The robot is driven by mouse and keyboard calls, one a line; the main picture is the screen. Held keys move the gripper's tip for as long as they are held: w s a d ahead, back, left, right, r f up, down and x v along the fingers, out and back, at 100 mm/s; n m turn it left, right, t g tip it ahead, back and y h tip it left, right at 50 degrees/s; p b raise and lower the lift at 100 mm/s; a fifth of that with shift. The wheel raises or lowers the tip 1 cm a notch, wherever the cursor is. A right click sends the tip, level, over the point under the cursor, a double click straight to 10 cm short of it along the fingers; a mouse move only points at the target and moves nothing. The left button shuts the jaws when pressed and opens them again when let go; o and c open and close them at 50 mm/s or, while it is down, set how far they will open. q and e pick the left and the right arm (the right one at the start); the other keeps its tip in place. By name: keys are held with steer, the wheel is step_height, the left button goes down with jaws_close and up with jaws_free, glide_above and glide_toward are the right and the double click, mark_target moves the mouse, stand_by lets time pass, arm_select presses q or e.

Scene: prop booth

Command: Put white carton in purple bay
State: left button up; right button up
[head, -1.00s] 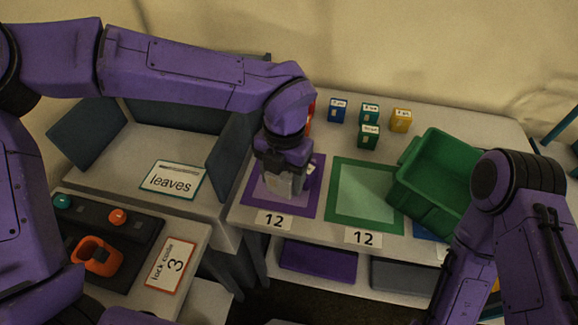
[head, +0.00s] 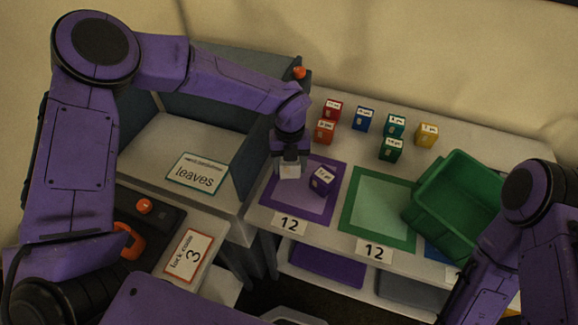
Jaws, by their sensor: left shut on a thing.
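My left gripper (head: 289,166) is shut on the white carton (head: 290,171), which shows as a small pale block between the fingertips. It is over the back left part of the purple bay (head: 290,209), a purple-bordered square marked 12. I cannot tell whether the carton touches the surface. A purple carton (head: 322,181) stands in the bay to the right of the gripper. My right arm comes in at the right edge; its gripper is out of view.
A green bay (head: 379,239) lies right of the purple bay, with a tilted green crate (head: 455,200) beside it. Several small coloured cartons, including a blue one (head: 364,118) and a yellow one (head: 427,135), stand behind. A grey-walled tray with a leaves card (head: 197,174) is at left.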

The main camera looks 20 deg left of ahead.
mark_target(289, 171)
arm_select(q)
steer(key=f, duration=0.2)
steer(key=f+p, duration=0.1)
steer(key=shift+w+a+f, duration=0.3)
steer(key=shift+w+f, duration=0.15)
steer(key=shift+f, duration=0.15)
steer(key=shift+f+b, duration=0.2)
steer(key=shift+b, duration=0.1)
steer(key=o, duration=1.1)
